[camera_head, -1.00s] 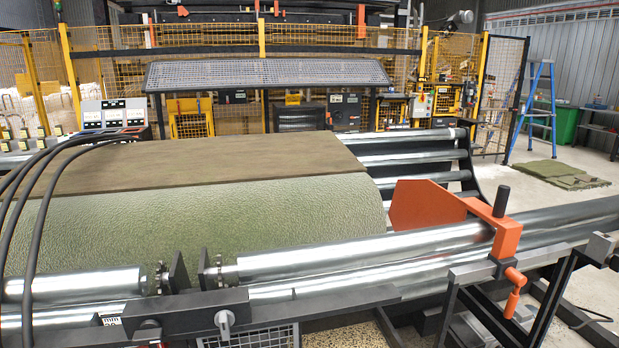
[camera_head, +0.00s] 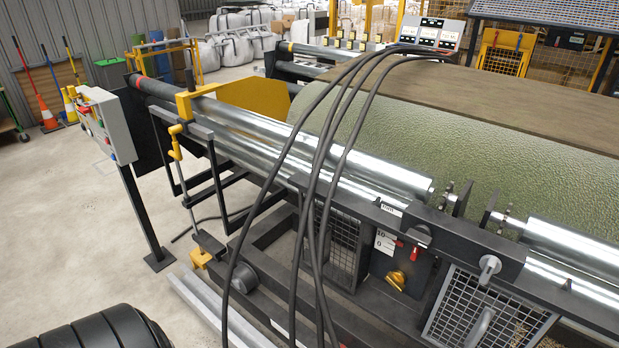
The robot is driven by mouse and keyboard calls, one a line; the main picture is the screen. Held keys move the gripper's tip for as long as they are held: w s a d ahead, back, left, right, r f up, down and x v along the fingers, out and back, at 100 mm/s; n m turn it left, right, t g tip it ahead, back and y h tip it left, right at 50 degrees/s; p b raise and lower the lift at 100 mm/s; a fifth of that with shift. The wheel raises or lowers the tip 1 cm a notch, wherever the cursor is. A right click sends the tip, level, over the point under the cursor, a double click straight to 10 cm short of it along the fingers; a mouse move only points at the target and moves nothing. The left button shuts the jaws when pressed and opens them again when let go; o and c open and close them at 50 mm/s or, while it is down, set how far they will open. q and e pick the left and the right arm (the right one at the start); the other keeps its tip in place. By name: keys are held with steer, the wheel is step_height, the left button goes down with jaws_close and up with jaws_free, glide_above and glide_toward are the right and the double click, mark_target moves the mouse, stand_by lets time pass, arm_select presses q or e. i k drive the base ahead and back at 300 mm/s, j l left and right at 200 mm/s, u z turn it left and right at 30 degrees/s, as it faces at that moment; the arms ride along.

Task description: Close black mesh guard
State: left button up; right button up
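A mesh panel (camera_head: 480,312) with a dark frame and a grey handle hangs at the lower front of the roller machine, at the bottom right. Its lower part is cut off by the picture edge, and I cannot tell whether it is fully shut. A second dark mesh panel (camera_head: 342,246) sits in the machine's front, further left behind the black hoses. A wide, dark-framed mesh screen (camera_head: 545,12) shows at the top right, cut off by the edges. I cannot tell which of these is the guard named. Neither of my grippers is in view.
Black hoses (camera_head: 318,180) arch down in front of the steel rollers (camera_head: 395,170) and green turf roll (camera_head: 490,150). A control box (camera_head: 103,125) stands on a post at left. A yellow latch (camera_head: 397,280) sits between the mesh panels. The floor at left is mostly clear.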

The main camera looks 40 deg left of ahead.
mark_target(327, 250)
steer(key=k+j+u, duration=0.1)
steer(key=u, duration=1)
steer(key=k+j, duration=0.05)
